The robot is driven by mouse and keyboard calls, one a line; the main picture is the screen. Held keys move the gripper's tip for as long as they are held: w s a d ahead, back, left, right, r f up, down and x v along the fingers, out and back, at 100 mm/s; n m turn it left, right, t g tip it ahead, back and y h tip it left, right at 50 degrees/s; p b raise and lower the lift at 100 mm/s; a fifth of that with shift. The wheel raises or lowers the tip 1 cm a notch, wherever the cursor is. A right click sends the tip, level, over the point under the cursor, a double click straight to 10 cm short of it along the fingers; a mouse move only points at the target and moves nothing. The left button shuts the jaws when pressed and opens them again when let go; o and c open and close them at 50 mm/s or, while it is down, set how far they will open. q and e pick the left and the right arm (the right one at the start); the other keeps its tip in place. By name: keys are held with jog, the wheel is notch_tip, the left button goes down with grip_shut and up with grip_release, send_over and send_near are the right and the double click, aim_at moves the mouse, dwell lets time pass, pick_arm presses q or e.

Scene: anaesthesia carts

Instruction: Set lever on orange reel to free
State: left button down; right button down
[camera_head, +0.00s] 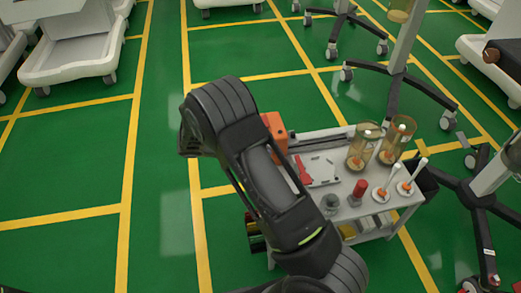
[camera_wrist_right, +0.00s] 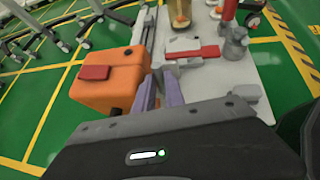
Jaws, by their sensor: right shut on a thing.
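The orange reel (camera_wrist_right: 105,80) is a boxy orange housing with a red patch on its top, at the left of the right wrist view. In the head view, part of the reel (camera_head: 275,128) shows past my right arm, at the cart's far left corner. My right gripper (camera_wrist_right: 158,82) has its two purple-grey fingers close beside the reel's right side, nearly together. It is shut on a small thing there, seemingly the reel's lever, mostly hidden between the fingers. In the head view my arm hides these fingers. My left gripper is not in view.
The cart top (camera_head: 345,205) also holds a flat device with a red handle (camera_head: 302,168), amber cylinders (camera_head: 363,145), a red-capped bottle (camera_head: 359,192) and white upright sticks. Wheeled stands (camera_head: 395,80) are beyond and to the right.

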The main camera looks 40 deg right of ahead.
jog(key=c, duration=1.7)
grip_release()
jog(key=p+v, duration=0.1)
jog(key=v, duration=0.6)
jog(key=shift+a+r+p, duration=0.2)
jog(key=shift+a+p, duration=0.1)
jog(key=shift+w, duration=0.15)
